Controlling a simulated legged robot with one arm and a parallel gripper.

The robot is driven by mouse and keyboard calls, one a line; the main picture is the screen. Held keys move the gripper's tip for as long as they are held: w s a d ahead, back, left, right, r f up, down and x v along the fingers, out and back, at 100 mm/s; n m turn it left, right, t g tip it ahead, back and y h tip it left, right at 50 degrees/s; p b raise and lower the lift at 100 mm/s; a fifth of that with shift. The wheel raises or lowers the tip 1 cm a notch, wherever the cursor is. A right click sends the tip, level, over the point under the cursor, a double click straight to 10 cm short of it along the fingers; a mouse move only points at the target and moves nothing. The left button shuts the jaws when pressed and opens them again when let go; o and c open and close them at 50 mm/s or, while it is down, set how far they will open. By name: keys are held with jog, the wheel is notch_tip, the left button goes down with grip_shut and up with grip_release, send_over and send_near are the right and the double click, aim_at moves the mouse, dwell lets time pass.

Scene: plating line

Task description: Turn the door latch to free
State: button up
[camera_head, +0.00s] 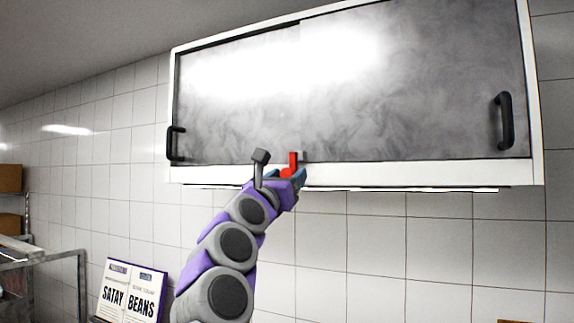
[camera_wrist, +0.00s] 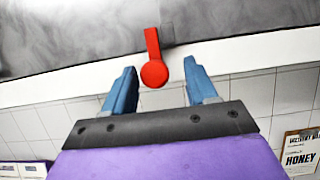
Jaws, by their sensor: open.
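The door latch (camera_wrist: 153,62) is a red handle with a round end, on the lower edge of the wall cabinet. In the wrist view its bar points up and tilts slightly, with the round end low. In the head view the red latch (camera_head: 292,161) stands at the bottom middle of the cabinet, partly hidden by my gripper. My gripper (camera_wrist: 158,80) is open, with blue fingers on either side of the latch's round end and a gap on both sides.
The wall cabinet (camera_head: 350,174) has two grey sliding doors with a black handle on the left (camera_head: 175,143) and on the right (camera_head: 505,121). A sign reading SATAY BEANS (camera_head: 130,291) stands lower left.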

jog(key=shift+w+a+r, duration=0.15)
jog(key=shift+w+a, duration=0.1)
jog(key=shift+a, duration=0.5)
jog(key=shift+d, duration=0.65)
jog(key=c, duration=0.5)
jog(key=shift+a, duration=0.2)
jog(key=c, duration=0.5)
